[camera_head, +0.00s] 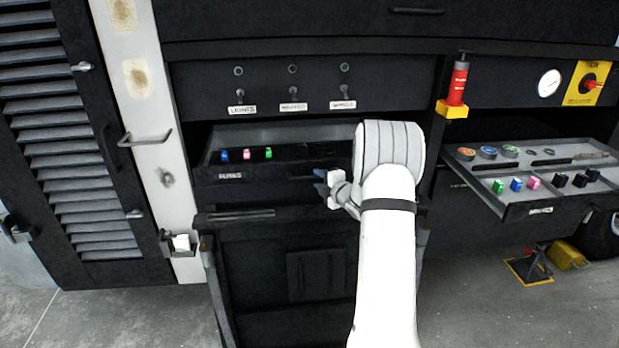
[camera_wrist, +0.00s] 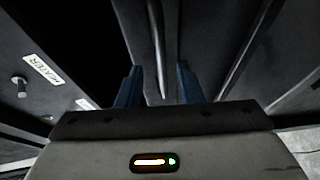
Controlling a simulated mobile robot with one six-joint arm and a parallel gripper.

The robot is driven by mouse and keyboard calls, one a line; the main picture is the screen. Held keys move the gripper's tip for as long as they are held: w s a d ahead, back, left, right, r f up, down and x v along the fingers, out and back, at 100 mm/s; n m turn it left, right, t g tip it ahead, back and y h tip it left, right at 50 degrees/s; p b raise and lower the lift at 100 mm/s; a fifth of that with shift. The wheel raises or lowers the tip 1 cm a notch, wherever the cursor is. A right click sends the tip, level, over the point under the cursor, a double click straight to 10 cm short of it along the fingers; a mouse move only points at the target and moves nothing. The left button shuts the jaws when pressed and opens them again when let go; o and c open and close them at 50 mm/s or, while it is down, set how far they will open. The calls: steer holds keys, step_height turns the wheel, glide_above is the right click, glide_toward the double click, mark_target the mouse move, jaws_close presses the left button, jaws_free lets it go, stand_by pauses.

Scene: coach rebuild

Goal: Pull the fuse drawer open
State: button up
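The fuse drawer (camera_head: 262,171) is a dark tray with a front label reading like "FUSES", below the switch panel in the head view. It stands at least partly out, with its inside showing. A blue, a pink and a green fuse (camera_head: 268,153) sit inside. My gripper (camera_head: 320,182) is at the right part of the drawer front, and my arm hides the drawer's right end. In the wrist view my two blue fingers (camera_wrist: 159,82) are apart, on either side of a thin dark bar or edge (camera_wrist: 158,45). A gap shows beside it; contact is unclear.
Three labelled switches (camera_head: 292,90) are above the drawer. A louvred door (camera_head: 60,130) is at left. Floor is free at lower left.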

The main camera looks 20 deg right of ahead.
mark_target(315, 177)
steer(key=shift+x, duration=2.25)
steer(key=shift+c, duration=0.3)
jaws_close()
